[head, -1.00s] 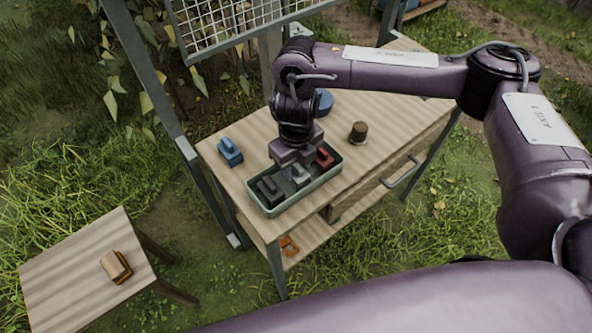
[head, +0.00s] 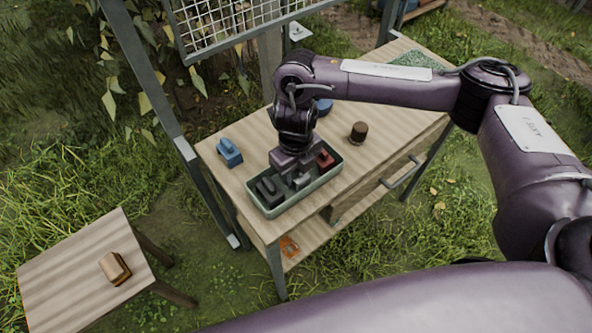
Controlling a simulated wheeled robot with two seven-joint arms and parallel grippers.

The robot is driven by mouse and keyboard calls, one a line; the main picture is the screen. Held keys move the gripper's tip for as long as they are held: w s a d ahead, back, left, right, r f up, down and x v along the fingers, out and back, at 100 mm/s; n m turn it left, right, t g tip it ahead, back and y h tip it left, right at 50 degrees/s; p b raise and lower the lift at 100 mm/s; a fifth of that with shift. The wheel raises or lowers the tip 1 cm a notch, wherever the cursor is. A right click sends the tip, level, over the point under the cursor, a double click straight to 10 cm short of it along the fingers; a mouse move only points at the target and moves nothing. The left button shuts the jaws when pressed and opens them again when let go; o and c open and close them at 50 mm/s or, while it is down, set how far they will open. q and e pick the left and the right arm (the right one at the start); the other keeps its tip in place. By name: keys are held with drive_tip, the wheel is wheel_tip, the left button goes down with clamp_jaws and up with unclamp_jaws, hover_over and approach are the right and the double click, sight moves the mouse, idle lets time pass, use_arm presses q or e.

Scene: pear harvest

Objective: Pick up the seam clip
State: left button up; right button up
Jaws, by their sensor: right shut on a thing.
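A grey-green tray (head: 315,191) on the wooden workbench holds a row of small clip-like pieces: a black one (head: 268,190), a light grey one (head: 302,181) and a red one (head: 325,159). I cannot tell by marking which is the seam clip. My right gripper (head: 292,174) points down into the tray, shut on the light grey clip between the black and red ones. Its jaws and wrist hide much of that clip, which still appears low in the tray. My left gripper is not in view.
On the workbench (head: 385,112) stand a blue clip-like piece (head: 229,153), a dark brown cylinder (head: 358,132) and a blue round thing (head: 324,105), partly hidden. An orange item (head: 289,247) lies on the lower shelf. A side table (head: 75,285) holds a brown block (head: 115,268).

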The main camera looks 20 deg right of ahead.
wheel_tip(320, 180, up, 20)
drive_tip(key=p, duration=0.1)
drive_tip(key=shift+p, duration=0.35)
drive_tip(key=shift+f, duration=0.15)
idle(0.5)
